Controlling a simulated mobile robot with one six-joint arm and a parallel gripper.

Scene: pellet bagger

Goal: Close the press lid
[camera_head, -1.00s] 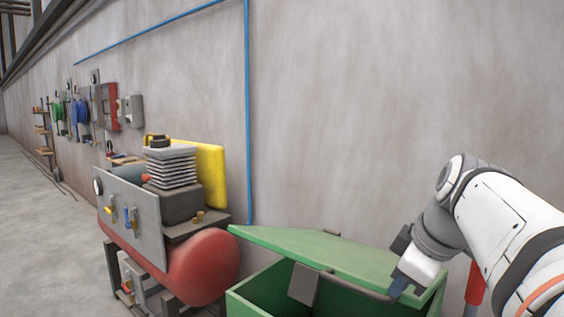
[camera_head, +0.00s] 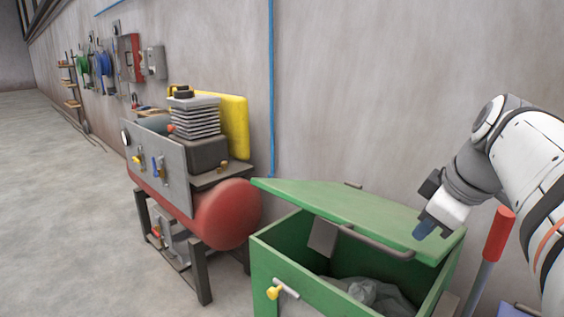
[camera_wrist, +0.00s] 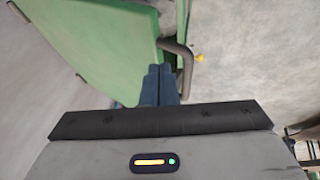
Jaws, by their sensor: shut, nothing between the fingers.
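The press lid (camera_head: 320,207) is a flat green panel on a green box. It stands partly raised, with a dark gap under its front edge. A grey bar handle (camera_head: 372,242) runs along that edge. In the wrist view the lid (camera_wrist: 100,40) fills the upper left and the handle (camera_wrist: 187,62) is just right of my fingertips. My gripper (camera_head: 424,229) is shut and empty at the right end of the lid, near the handle's right end. The wrist view also shows its closed fingers (camera_wrist: 160,75). I cannot tell whether they touch the lid.
The green box (camera_head: 262,262) holds a grey crumpled bag (camera_head: 375,292) and has a yellow-knobbed valve (camera_head: 275,292) on its front. A red compressor tank (camera_head: 228,213) stands left. A red-handled lever (camera_head: 498,235) rises at right. Floor at left is clear.

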